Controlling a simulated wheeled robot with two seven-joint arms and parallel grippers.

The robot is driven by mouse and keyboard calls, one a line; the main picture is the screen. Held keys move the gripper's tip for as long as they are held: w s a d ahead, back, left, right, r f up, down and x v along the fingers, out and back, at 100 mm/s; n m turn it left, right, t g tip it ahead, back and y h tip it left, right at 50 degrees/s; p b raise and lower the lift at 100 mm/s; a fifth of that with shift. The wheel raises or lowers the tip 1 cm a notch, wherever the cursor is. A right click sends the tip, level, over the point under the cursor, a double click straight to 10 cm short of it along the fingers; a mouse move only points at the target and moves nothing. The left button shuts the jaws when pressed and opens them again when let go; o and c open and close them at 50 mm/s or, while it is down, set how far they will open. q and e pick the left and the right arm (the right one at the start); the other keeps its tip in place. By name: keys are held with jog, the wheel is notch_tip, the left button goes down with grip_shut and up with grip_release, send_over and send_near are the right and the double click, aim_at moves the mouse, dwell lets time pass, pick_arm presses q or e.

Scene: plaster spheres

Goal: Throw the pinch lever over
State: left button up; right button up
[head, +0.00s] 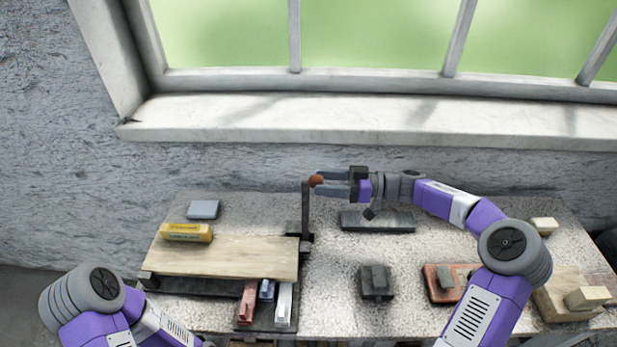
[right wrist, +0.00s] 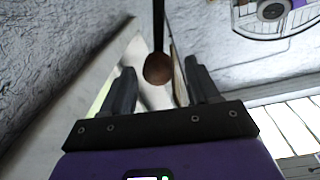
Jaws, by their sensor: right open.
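The pinch lever (head: 305,207) is a dark bar with a round red-brown knob (head: 316,181) at its top. It stands about upright at the right end of a wooden board. My right gripper (head: 322,183) is open, with its fingers pointing left at the knob. In the right wrist view the knob (right wrist: 157,68) shows between the two spread fingertips, with a gap on each side. The dark lever bar runs up from it there. My left arm shows at the lower left, but its gripper is out of view.
The wooden board (head: 225,257) lies on the speckled bench (head: 335,285). A yellow block (head: 186,232) and a grey-blue block (head: 203,209) lie at the left. A dark flat block (head: 378,221) lies below my right gripper. Several small blocks lie in front. The wall and window sill (head: 350,120) are behind.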

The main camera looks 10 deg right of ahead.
aim_at(309, 181)
jog(key=shift+x, duration=2.15)
jog(key=shift+w, duration=0.1)
grip_shut()
